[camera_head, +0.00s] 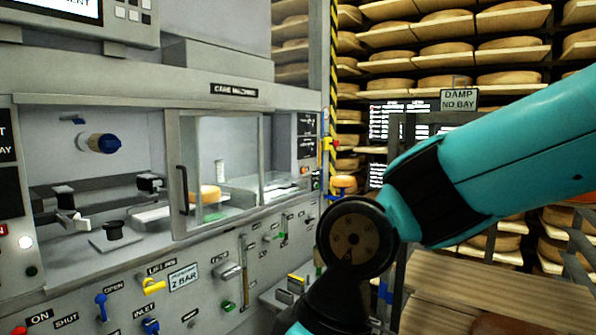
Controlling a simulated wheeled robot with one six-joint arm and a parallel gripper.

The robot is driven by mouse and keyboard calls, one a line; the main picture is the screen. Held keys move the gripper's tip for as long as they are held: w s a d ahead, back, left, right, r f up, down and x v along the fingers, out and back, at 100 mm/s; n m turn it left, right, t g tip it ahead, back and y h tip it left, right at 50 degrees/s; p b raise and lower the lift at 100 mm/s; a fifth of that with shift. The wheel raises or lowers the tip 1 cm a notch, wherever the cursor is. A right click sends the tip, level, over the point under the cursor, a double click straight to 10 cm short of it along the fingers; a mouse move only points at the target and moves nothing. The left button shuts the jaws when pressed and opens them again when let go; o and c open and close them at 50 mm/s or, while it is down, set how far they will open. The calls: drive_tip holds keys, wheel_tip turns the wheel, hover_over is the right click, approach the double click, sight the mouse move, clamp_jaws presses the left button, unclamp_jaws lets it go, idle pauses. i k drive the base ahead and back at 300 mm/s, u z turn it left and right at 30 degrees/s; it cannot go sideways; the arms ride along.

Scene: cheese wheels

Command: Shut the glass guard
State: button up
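The glass guard (226,165) is a framed clear pane with a dark vertical handle (182,190) near its left edge. It covers the middle of the machine's front opening, and the left part of the opening is uncovered. A yellow cheese wheel (205,194) shows behind the glass. My teal arm (500,150) reaches in from the right and bends down at a dark joint in front of the machine's right side. My gripper is outside the picture, so its state is hidden.
The care machine (240,92) has a lower panel of levers and knobs, including a yellow lever (153,285) and a blue lever (101,305). Shelves of cheese wheels (445,50) stand behind on the right. A wooden slatted surface (500,290) lies at lower right.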

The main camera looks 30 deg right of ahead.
sight(174, 166)
drive_tip(key=u, duration=0.25)
drive_tip(key=k, duration=1.1)
drive_tip(key=z, duration=0.15)
drive_tip(key=i, duration=0.6)
drive_tip(key=z, duration=0.4)
drive_tip(key=i, duration=1.45)
drive_tip(key=u, duration=0.5)
